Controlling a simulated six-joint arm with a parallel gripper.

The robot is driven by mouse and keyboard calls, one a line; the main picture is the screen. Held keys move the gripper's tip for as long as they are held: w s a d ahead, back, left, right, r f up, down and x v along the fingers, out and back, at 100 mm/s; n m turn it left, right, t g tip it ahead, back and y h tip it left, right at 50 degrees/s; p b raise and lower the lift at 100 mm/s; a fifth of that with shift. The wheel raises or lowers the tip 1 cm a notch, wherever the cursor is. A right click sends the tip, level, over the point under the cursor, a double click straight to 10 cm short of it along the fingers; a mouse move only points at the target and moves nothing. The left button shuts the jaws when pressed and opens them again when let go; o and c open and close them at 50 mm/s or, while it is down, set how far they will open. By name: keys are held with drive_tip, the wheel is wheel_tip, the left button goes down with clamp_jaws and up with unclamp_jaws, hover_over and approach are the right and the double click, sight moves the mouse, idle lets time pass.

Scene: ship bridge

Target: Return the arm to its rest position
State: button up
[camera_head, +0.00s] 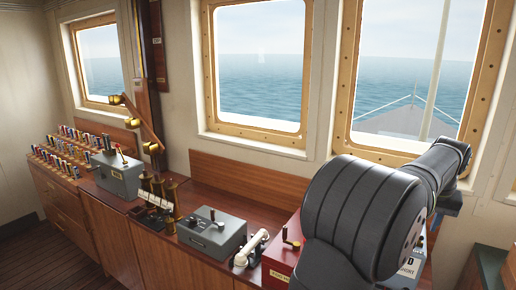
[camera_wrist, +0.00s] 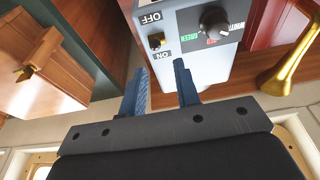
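My arm, in black padded covers, fills the right of the head view and reaches toward the right window. My gripper (camera_wrist: 160,78) shows in the wrist view with its two blue fingers apart and nothing between them. In the head view my arm mostly hides the gripper. I cannot tell whether the fingers touch the box.
The wooden console (camera_head: 235,204) under the windows carries a grey lever box (camera_head: 212,234), a white handset (camera_head: 250,248), a red box (camera_head: 281,258), brass levers (camera_head: 158,192) and a brass lamp (camera_head: 137,112). Wrist view: a wooden box (camera_wrist: 45,75) left, a brass flared piece (camera_wrist: 285,76) right.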

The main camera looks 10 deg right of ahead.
drive_tip(key=v, duration=0.5)
drive_tip(key=shift+r, duration=0.2)
drive_tip(key=shift+r+n, duration=0.3)
drive_tip(key=r+n, duration=0.1)
drive_tip(key=n, duration=0.4)
drive_tip(key=r+n, duration=0.1)
drive_tip(key=n, duration=0.1)
drive_tip(key=shift+w+d+r+y, duration=0.15)
drive_tip(key=shift+d+r+y, duration=0.1)
drive_tip(key=shift+r+y, duration=0.1)
drive_tip(key=shift+g, duration=0.3)
drive_tip(key=f+m, duration=0.1)
drive_tip(key=m, duration=0.1)
drive_tip(key=f+m, duration=0.1)
drive_tip(key=m, duration=0.1)
drive_tip(key=f+m, duration=0.1)
drive_tip(key=m, duration=0.2)
drive_tip(key=shift+a, duration=0.25)
drive_tip(key=shift+m, duration=0.3)
drive_tip(key=shift+w+d+f, duration=0.1)
drive_tip(key=shift+d+f, duration=0.1)
drive_tip(key=shift+f, duration=0.8)
drive_tip(key=shift+w+d+f, duration=0.1)
drive_tip(key=shift+d+f, duration=0.05)
drive_tip(key=shift+f, duration=0.8)
